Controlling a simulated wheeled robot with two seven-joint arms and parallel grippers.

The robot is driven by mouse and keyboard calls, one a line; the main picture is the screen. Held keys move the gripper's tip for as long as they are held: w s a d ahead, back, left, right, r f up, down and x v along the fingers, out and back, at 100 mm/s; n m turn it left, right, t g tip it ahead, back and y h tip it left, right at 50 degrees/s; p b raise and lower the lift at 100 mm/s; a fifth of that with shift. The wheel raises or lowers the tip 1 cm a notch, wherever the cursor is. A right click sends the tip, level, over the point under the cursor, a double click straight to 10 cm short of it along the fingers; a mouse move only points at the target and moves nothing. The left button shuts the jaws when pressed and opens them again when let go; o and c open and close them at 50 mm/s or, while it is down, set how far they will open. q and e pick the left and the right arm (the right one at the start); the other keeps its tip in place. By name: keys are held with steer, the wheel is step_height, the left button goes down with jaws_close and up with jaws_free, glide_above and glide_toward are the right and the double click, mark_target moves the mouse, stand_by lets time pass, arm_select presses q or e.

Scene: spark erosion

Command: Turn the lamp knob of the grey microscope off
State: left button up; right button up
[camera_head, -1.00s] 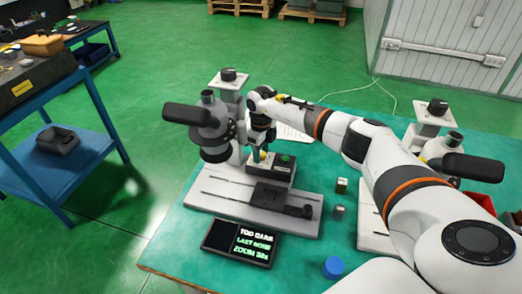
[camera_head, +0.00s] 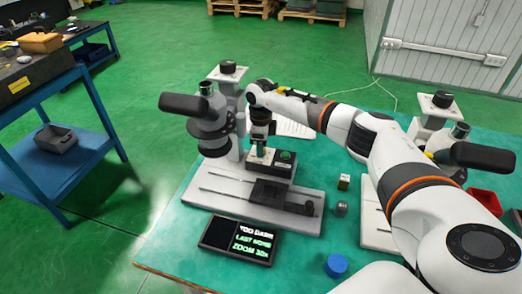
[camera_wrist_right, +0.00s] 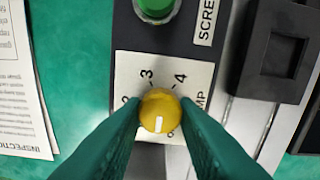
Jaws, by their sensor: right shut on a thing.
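The grey microscope (camera_head: 208,131) stands on the left of the green table, with a black eyepiece and a long grey base (camera_head: 230,186). Its control box (camera_head: 278,169) carries a green button, also in the right wrist view (camera_wrist_right: 155,8). My right gripper (camera_head: 258,153) is at this box, pointing down. In the right wrist view its two green fingers are shut on the round yellow lamp knob (camera_wrist_right: 160,107). The knob's white mark points down in the picture. Numerals 2, 3 and 4 show around it; the fingers partly hide the scale. My left gripper is not in view.
A display (camera_head: 240,241) in front reads TOO DARK. A second, whiter microscope (camera_head: 434,110) stands on the right, partly behind my right arm. A blue cap (camera_head: 336,265) and two small blocks lie between. A printed sheet (camera_wrist_right: 20,80) lies beside the box.

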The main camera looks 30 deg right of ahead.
steer(key=n+b, duration=0.1)
steer(key=n, duration=0.2)
steer(key=shift+b, duration=0.35)
steer(key=shift+n+b, duration=0.5)
steer(key=shift+n, duration=1)
steer(key=shift+r, duration=0.1)
steer(key=o, duration=1)
step_height(320, 180, up, 12)
steer(key=b, duration=0.1)
